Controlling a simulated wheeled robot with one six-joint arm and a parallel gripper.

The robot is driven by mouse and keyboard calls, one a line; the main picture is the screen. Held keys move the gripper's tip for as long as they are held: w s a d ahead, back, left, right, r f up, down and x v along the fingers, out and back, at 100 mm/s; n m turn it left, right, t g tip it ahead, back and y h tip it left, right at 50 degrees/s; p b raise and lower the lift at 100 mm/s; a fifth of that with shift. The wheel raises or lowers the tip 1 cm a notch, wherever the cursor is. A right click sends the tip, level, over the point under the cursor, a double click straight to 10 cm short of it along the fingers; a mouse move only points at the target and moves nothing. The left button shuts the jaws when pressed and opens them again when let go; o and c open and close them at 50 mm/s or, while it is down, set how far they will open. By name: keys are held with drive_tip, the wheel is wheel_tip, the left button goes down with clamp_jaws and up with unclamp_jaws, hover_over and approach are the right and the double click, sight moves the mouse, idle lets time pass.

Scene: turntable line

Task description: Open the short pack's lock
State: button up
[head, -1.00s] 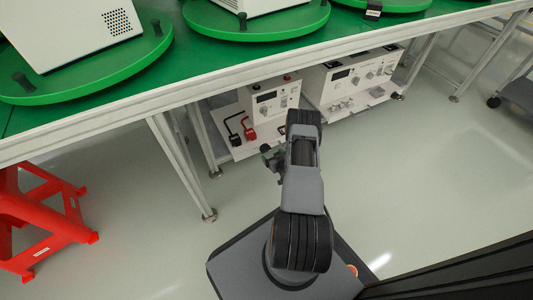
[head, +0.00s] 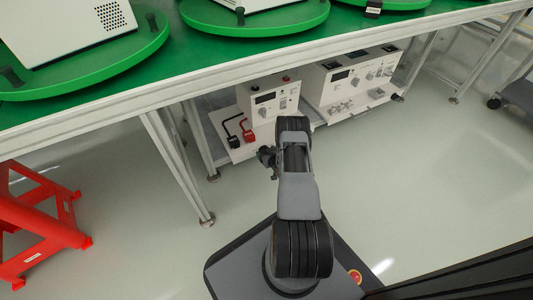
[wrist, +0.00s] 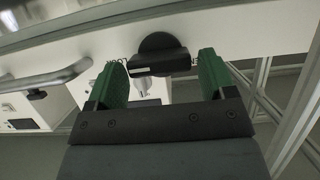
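In the wrist view a black lock (wrist: 158,62), a round knob with a crossbar, sits on a white panel. Small lettering beside it is partly covered. My gripper (wrist: 161,68) is open, with one green finger on either side of the crossbar. The left finger is close to the bar's end; I cannot tell whether it touches. In the head view two white packs stand under the bench: a left one (head: 263,106) and a longer-looking right one (head: 355,78). My arm hides part of the left one, and the lock is not visible there.
A metal bar handle (wrist: 45,78) is left of the lock. Black and red plugs (head: 247,135) stand by the left pack. A bench leg (head: 178,165) and a red stool (head: 40,228) are at left. The bench (head: 150,98) carries green turntables (head: 110,65).

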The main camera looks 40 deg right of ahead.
drive_tip(key=c, duration=0.7)
drive_tip(key=n+h, duration=0.2)
drive_tip(key=n, duration=0.2)
drive_tip(key=f+n+t+h, duration=0.1)
drive_tip(key=n+h, duration=0.1)
drive_tip(key=n, duration=0.3)
drive_tip(key=a+n+t+h, duration=0.1)
drive_tip(key=n+h, duration=0.2)
drive_tip(key=n, duration=0.1)
drive_tip(key=shift+a+f, duration=0.1)
drive_tip(key=shift+f, duration=0.05)
idle(0.4)
drive_tip(key=shift+n, duration=0.4)
drive_tip(key=o, duration=0.9)
drive_tip(key=shift+w, duration=0.1)
drive_tip(key=shift+o, duration=0.2)
